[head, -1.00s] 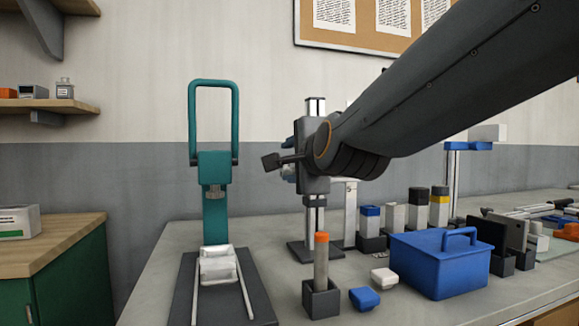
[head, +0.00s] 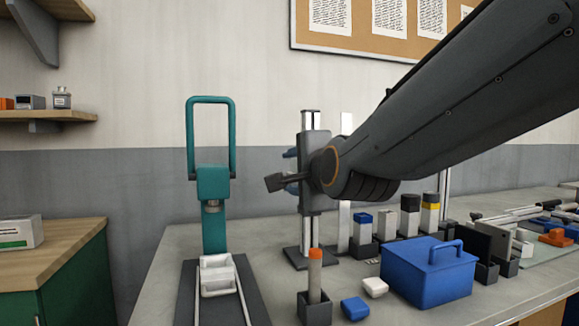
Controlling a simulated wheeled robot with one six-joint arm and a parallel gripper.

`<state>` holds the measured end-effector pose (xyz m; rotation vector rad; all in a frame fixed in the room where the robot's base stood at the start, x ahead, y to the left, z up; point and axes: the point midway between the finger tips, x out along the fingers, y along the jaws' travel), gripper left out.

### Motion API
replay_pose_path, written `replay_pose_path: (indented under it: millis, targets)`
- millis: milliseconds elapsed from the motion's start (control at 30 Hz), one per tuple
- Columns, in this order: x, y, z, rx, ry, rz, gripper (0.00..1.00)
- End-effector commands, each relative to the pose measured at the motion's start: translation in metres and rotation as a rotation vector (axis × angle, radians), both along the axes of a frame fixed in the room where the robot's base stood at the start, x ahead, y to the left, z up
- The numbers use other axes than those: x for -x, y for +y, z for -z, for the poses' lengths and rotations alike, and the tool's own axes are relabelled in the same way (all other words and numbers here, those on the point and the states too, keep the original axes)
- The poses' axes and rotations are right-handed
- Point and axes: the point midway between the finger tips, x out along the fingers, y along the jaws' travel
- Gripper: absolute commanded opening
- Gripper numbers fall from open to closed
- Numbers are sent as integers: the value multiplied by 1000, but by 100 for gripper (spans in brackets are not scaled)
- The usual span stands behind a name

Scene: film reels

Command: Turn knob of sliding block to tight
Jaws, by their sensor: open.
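A dark grey sliding block (head: 312,145) sits on an upright chrome post (head: 311,120) behind the end of my arm. The post rises from a dark base plate (head: 297,258). My gripper (head: 290,172) is at the block's left side, beyond my wrist, mostly hidden by the wrist and a dark part on a short rod. It is open. Small blue-grey pieces show at the block's left edge; I cannot tell which is the knob and which belongs to my gripper, nor whether they touch.
A teal press with a loop handle (head: 212,185) stands left of the post. In front are an orange-topped cylinder (head: 315,270) in a dark holder, a blue piece (head: 355,308), a white piece (head: 375,287) and a blue box (head: 430,275). Several capped blocks stand behind the box.

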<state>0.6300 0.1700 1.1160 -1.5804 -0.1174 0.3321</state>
Motion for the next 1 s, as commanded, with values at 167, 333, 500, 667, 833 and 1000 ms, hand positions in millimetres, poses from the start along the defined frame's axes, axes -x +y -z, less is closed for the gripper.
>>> replay_pose_path:
  millis: [167, 333, 500, 667, 833, 1000]
  targets:
    - [7, -2, -5, -1, 1, 1, 46]
    - [12, -3, -9, 0, 0, 0, 46]
    - [17, -5, -11, 0, 1, 0, 46]
    - [18, -5, -12, -1, 0, -1, 46]
    - [18, -5, -11, -1, 0, -1, 46]
    - [18, -5, -11, -1, 0, -1, 46]
